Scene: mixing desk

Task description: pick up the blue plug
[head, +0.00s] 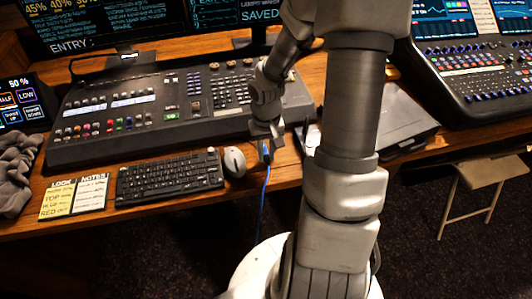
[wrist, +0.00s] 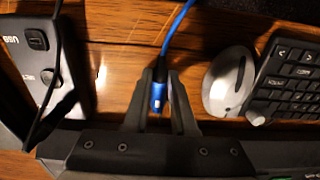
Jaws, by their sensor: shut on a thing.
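The blue plug (wrist: 158,94) sits between the two fingers of my gripper (wrist: 160,105) in the wrist view, with its blue cable running up out of the picture. My gripper is shut on it. In the head view my gripper (head: 266,141) is at the front part of the wooden desk, just right of the mouse, and the blue plug (head: 265,152) shows at its tips. The blue cable (head: 265,190) hangs down past the desk's front edge. How far the plug is above the desk I cannot tell.
The mouse (head: 233,161) and keyboard (head: 170,177) lie to the left in the head view. A mixing console (head: 160,105) stands behind. In the wrist view a dark box (wrist: 48,68) with labels and a black cable lies left of my gripper. My arm hides part of the desk.

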